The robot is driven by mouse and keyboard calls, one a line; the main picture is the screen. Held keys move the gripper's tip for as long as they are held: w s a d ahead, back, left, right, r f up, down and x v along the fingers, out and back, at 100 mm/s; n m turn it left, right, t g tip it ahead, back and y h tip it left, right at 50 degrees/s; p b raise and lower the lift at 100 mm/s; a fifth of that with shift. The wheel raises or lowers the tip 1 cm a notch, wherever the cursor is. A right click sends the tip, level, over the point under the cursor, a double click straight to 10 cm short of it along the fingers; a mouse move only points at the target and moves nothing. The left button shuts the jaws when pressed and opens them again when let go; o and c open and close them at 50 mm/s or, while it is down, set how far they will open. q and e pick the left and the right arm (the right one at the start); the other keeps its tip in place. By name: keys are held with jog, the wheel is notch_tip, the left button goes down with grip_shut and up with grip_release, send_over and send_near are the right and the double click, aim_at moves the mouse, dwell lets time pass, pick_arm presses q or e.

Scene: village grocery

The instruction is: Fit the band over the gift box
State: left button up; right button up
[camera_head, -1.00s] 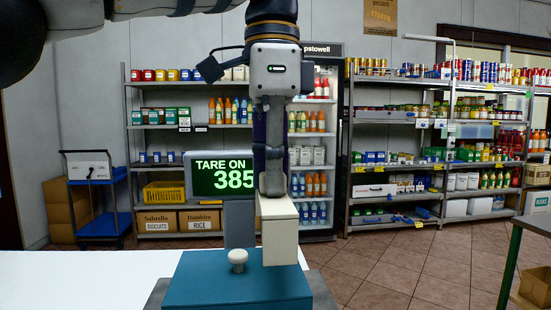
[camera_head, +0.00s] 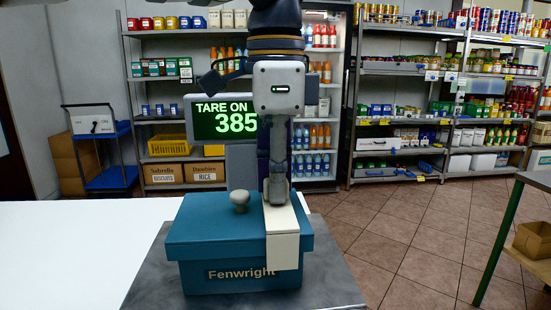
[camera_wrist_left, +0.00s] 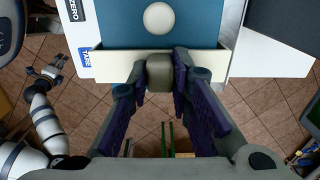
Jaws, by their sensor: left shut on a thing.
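The teal gift box (camera_head: 215,240), marked Fenwright, stands on the grey scale plate (camera_head: 150,285) with a pale round knob on its lid. The cream band (camera_head: 283,245) lies across the right part of the lid, one leg hanging down the front face. My left gripper (camera_head: 276,200) is above it, shut on the band's grey block (camera_wrist_left: 159,72). The left wrist view shows the cream band (camera_wrist_left: 115,64) along one side of the box (camera_wrist_left: 120,25). I cannot tell whether it touches the lid. My right gripper (camera_wrist_left: 48,72) seems to show small at the left there; its jaws are unclear.
A display (camera_head: 222,118) reading TARE ON 385 stands behind the box. A white counter (camera_head: 75,245) is at left. A green-legged table (camera_head: 505,235) stands at right, with open floor between. Stocked shelves (camera_head: 400,125) line the back.

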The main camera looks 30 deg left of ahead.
pick_arm(q)
jog(key=shift+f, duration=0.2)
jog(key=o, duration=0.9)
